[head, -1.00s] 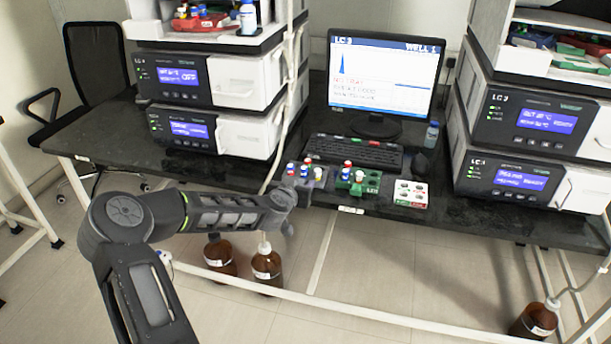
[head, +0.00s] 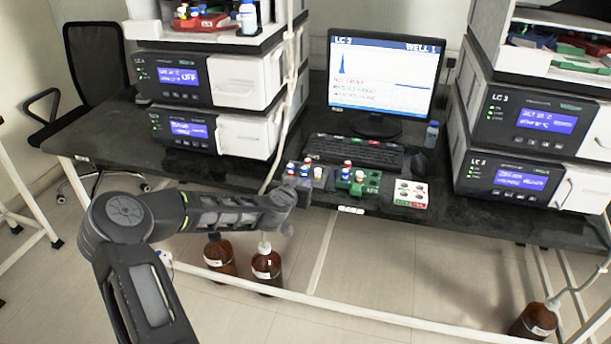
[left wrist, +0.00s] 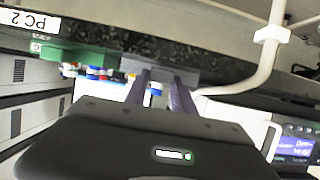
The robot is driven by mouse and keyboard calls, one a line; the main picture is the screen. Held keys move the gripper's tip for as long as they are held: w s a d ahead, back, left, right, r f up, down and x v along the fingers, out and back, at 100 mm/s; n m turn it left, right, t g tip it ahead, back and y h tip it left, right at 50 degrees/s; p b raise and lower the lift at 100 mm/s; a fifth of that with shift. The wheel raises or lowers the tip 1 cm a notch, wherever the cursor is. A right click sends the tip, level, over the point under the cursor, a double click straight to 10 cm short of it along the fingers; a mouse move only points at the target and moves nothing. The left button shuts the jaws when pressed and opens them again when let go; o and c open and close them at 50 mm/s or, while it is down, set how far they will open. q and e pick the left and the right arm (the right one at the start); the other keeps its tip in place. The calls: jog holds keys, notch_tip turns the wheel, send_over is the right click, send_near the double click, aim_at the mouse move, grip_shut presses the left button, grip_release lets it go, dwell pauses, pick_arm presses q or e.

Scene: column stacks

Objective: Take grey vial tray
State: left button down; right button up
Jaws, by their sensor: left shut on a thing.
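The grey vial tray (head: 309,183) sits at the front edge of the dark bench, left of the green tray, and carries several vials with blue, red and white caps. My left gripper (head: 290,197) is at its front left and shut on it. In the left wrist view the fingers (left wrist: 165,80) reach the grey tray (left wrist: 160,66), with a blue-capped vial visible between them. That view is tilted and the contact is partly hidden. My right gripper is not in view.
A green tray (head: 366,187) with vials and a white tray (head: 411,193) stand to the right. The keyboard (head: 353,151) and monitor (head: 383,75) are behind. Instrument stacks stand on both sides. A pale tube (head: 271,172) hangs close left of the tray. Brown bottles (head: 267,265) stand below.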

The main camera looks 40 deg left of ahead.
pick_arm(q)
jog(key=shift+r, duration=0.1)
notch_tip(320, 180, up, 10)
jog(key=shift+p, duration=0.45)
dwell(0.8)
